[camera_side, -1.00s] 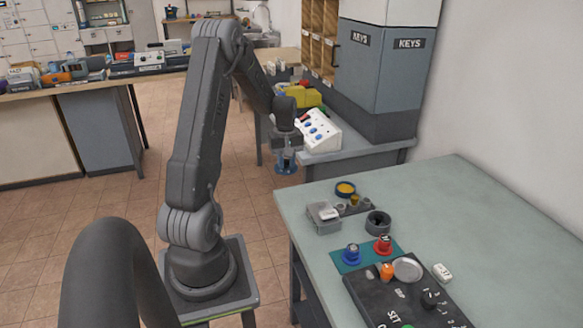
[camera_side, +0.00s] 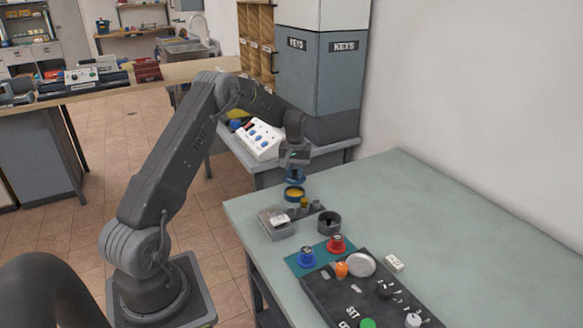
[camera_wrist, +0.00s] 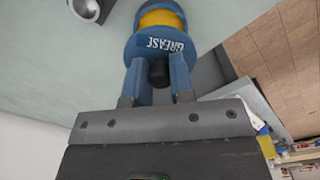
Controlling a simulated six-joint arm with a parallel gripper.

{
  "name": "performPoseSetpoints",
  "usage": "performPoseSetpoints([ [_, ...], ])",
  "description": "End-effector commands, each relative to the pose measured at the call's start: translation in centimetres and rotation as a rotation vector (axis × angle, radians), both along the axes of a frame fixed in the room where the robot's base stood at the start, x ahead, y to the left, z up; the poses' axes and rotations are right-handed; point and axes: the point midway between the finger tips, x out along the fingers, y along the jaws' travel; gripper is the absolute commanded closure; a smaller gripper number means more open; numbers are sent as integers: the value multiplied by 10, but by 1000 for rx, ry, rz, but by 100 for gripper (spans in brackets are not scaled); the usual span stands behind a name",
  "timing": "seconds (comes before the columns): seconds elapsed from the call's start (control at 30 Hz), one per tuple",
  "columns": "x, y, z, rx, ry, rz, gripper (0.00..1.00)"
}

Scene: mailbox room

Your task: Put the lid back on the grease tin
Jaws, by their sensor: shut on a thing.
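The grease tin (camera_side: 294,195) stands open at the far left corner of the green table, a dark blue ring with yellow grease inside. It also shows in the wrist view (camera_wrist: 161,18), beyond the lid. My gripper (camera_side: 293,163) points down and is shut on the blue lid (camera_side: 294,178). In the wrist view the lid (camera_wrist: 150,47) carries a white GREASE label, and its dark knob sits between my fingers (camera_wrist: 158,78). The lid hangs above the tin, apart from it. It partly covers the tin in the wrist view, which shows the grease past its edge.
A grey box (camera_side: 276,224), a dark round cup (camera_side: 329,222) and small pots (camera_side: 304,203) stand close to the tin. Nearer are blue (camera_side: 307,257) and red (camera_side: 336,244) knobbed items and a black panel (camera_side: 335,295).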

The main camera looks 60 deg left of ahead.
Motion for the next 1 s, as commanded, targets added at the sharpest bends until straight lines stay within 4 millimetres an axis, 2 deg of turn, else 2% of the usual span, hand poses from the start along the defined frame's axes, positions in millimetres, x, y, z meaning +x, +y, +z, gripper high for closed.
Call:
performPoseSetpoints([
  [0.2, -1, 0, -22, -2, 2, 2, 100],
  [0.5, 0, 0, -41, 0, 1, 2, 100],
  [1.0, 0, 0, -44, 0, 0, 2, 100],
])
